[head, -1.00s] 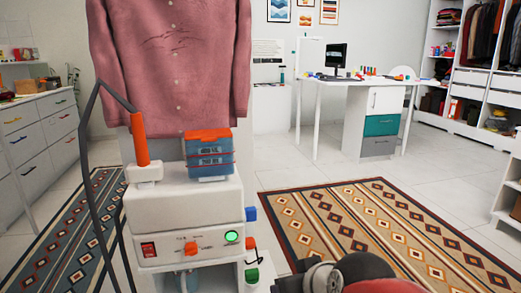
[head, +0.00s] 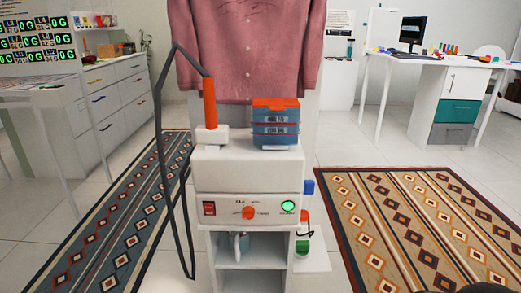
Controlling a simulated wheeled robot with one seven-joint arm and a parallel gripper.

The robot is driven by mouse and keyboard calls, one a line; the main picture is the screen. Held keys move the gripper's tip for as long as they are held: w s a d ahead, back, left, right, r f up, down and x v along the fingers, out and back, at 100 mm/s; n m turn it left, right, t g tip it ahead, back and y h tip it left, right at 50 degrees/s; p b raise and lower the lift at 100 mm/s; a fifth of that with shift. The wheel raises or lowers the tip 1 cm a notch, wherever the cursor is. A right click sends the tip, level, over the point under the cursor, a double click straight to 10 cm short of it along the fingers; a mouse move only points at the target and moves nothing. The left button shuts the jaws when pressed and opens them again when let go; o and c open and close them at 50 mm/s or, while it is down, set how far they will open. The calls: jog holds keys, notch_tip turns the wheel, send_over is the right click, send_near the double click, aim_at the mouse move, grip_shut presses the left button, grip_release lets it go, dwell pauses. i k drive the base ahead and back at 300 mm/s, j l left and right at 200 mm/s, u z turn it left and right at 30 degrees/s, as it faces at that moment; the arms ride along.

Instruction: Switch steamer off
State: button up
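The steamer (head: 245,170) is a white boxy unit standing upright near the middle of the head view, facing me. Its front panel has a red rocker switch (head: 209,208) at the left, an orange knob (head: 249,212) in the middle and a round green light (head: 288,206) at the right, which looks lit. The switch's exact position is too small to tell. An orange steamer handle (head: 210,103) stands upright in a white holder on top, with a dark hose looping down the left side. My gripper is not in view.
Blue boxes with an orange lid (head: 276,124) sit on top of the steamer. A pink shirt (head: 247,50) hangs behind. Patterned rugs lie left (head: 108,220) and right (head: 420,225). A white desk (head: 440,62) stands back right.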

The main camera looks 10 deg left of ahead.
aim_at(208, 207)
jog(key=u, duration=1.3)
